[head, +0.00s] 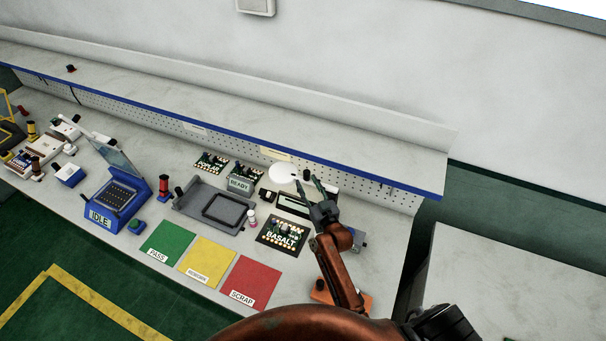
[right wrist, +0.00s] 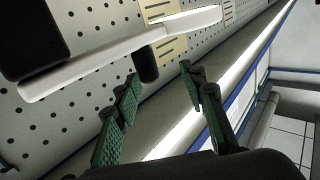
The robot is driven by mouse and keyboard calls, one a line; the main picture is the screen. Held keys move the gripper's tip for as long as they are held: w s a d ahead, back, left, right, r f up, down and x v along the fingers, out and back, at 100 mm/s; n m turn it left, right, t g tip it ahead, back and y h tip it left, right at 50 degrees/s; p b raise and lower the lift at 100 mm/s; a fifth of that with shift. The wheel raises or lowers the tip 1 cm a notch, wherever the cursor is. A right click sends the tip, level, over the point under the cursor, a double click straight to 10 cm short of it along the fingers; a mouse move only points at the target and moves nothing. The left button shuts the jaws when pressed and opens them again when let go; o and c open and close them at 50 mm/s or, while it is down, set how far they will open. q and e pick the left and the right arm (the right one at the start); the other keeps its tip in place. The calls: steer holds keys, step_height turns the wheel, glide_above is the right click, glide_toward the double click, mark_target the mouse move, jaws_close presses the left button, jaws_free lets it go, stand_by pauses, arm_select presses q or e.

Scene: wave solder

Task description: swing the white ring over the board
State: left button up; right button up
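The white ring (head: 283,173) shows as a flat white disc at the back of the bench. In the right wrist view a long white edge-on shape (right wrist: 110,58), probably the ring, crosses the upper left. A dark knob (head: 306,174) stands at the ring's right side; a black handle-like piece (right wrist: 145,65) hangs below the white shape. My right gripper (head: 310,182) is just right of the ring, fingers pointing up in the picture. It is open and empty; its green pads (right wrist: 160,92) stand apart. The board marked BASALT (head: 282,235) lies in front, left of my right arm. My left gripper is out of view.
Green, yellow and red mats (head: 250,282) lie along the front edge. A grey tray fixture (head: 213,208) and a small bottle (head: 251,218) are left of the board. More boards (head: 210,162) lie at the back, below the shelf (head: 240,125) with its blue edge.

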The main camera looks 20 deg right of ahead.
mark_target(309, 175)
steer(key=w, duration=0.1)
steer(key=w+d, duration=0.2)
steer(key=w, duration=0.1)
steer(key=shift+r+p, duration=0.15)
steer(key=shift+p, duration=0.2)
steer(key=shift+w+d, duration=0.1)
steer(key=shift+w, duration=0.45)
steer(key=c, duration=0.9)
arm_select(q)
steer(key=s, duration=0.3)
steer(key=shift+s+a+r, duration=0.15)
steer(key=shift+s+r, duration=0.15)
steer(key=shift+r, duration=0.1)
arm_select(e)
jaws_close()
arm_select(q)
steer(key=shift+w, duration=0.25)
